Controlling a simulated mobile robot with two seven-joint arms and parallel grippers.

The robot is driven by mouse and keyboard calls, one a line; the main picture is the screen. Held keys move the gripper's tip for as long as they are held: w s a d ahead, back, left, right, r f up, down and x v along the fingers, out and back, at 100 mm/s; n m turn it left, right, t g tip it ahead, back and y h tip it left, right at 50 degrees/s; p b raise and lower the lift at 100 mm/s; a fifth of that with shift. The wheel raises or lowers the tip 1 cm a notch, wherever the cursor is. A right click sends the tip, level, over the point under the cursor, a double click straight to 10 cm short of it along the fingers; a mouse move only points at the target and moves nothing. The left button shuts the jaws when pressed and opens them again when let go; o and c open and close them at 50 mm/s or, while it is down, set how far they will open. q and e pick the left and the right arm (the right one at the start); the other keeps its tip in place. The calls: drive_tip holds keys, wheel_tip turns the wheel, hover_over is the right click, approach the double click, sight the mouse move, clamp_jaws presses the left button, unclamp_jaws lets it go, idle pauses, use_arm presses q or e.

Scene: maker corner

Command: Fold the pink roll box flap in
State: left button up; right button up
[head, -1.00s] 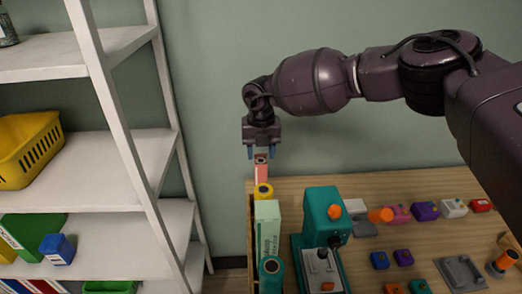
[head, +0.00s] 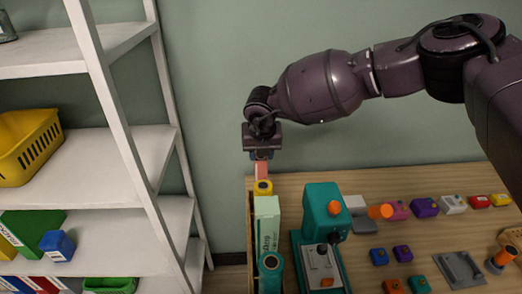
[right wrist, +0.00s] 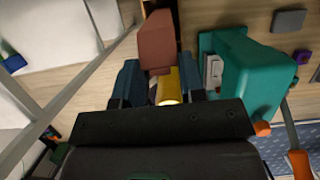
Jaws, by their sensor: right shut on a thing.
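The pink roll box (head: 262,170) stands at the back left corner of the wooden table, upright and narrow, behind a yellow roll (head: 263,187). My right gripper (head: 262,155) is over its top, pointing down, and shut on it. The fingers hide the box's upper end, so I cannot tell the flap from the body there. In the right wrist view the pink box (right wrist: 157,42) shows beyond the fingers, with yellow (right wrist: 171,86) between them. My left gripper is not in view.
A teal machine (head: 322,215) is close on the right. Several small coloured blocks lie farther right. A white shelf (head: 100,165) stands at left.

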drive_tip(key=shift+s+f+t+b, duration=0.15)
drive_tip(key=shift+f+t+b, duration=0.15)
drive_tip(key=shift+t, duration=0.2)
drive_tip(key=shift+r, duration=0.1)
drive_tip(key=o, duration=0.6)
drive_tip(key=shift+r, duration=0.1)
drive_tip(key=v, duration=1)
drive_tip(key=shift+s+r+b, duration=0.15)
drive_tip(key=shift+r+b, duration=0.1)
drive_tip(key=shift+b, duration=0.05)
